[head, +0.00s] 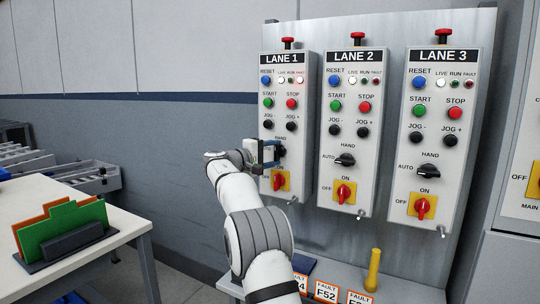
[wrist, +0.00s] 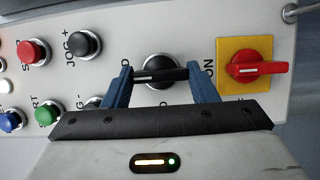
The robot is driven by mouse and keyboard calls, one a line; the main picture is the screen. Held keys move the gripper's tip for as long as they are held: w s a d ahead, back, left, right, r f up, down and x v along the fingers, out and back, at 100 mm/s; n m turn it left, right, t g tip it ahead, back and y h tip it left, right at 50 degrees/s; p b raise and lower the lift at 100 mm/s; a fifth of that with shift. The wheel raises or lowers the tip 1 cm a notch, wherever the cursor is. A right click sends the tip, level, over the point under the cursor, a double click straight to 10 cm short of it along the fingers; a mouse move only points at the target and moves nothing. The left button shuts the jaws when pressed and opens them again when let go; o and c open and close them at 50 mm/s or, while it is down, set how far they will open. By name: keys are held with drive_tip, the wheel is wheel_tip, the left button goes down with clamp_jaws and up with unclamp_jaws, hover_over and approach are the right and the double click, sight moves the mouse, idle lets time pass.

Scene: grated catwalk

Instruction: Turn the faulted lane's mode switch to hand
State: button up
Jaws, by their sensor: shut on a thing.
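The LANE 1 panel (head: 287,105) is the left of three; its FAULT lamp (head: 300,80) looks red, though it is small. My gripper (head: 268,153) is at this panel's mode switch, which it mostly hides in the head view. In the wrist view my gripper (wrist: 160,88) is shut on the black mode switch (wrist: 160,74), one blue finger at each end of its handle. The wrist picture lies sideways, with the panel's top to the left. The handle lies along the panel's up-down line, its white mark toward the upper, HAND side.
The LANE 2 switch (head: 345,160) and LANE 3 switch (head: 428,171) point left toward AUTO. LANE 1's red power switch (wrist: 257,68) is close below my gripper, pointing to ON. Jog buttons (wrist: 84,45) are just above. A ledge with fault cards (head: 326,291) and a yellow post (head: 373,270) is below.

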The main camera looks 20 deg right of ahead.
drive_tip(key=shift+d+r, duration=0.2)
drive_tip(key=o, duration=0.8)
drive_tip(key=shift+d+f, duration=0.1)
drive_tip(key=shift+o, duration=0.9)
drive_tip(key=shift+f, duration=0.1)
drive_tip(key=v, duration=0.8)
